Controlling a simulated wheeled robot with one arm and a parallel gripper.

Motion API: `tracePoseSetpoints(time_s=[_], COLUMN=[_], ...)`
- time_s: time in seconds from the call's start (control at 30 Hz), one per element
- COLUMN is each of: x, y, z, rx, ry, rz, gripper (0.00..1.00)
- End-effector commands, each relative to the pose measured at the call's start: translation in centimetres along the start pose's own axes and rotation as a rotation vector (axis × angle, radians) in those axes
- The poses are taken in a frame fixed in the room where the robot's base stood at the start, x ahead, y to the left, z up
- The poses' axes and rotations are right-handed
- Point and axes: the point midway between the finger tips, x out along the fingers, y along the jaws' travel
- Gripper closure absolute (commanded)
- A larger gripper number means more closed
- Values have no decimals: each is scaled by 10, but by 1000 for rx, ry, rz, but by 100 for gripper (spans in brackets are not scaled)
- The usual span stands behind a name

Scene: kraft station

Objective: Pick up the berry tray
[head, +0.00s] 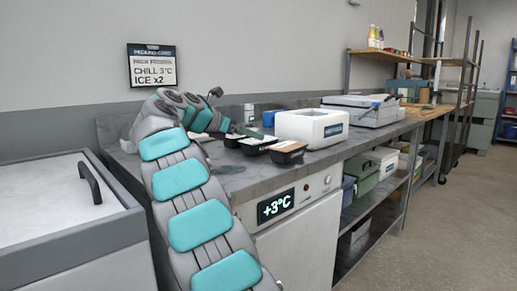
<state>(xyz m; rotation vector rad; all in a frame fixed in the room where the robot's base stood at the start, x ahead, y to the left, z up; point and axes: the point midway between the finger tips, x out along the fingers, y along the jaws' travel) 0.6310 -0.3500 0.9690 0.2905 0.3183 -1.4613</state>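Several small dark trays stand close together on the grey bench, left of the white foam box: a left tray (233,141), a middle tray (257,144) and a right tray (288,153). The right tray has a brownish top with a pale label. The contents are too small to tell which one is the berry tray. My arm rises from the bottom, bends over the bench and ends at my gripper (224,125), just behind and left of the left tray. Its fingers are too small and partly hidden to tell whether they are open or touch anything.
A white foam box (311,128) stands right of the trays, with a grey lidded machine (362,111) beyond. A chest with a handle (47,200) is at left. A +3°C display (276,205) is on the bench front. Some bench top in front of the trays is clear.

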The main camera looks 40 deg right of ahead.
Motion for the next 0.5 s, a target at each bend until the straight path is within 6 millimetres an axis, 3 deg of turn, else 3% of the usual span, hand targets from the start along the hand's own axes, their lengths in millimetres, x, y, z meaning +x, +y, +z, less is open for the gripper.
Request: tracePoseSetpoints(time_s=[0.33,0.5], x=[30,55], y=[-1,-2], z=[-5,-11], rx=[1,1], ry=[0,1], rz=[0,-1], gripper=[0,0])
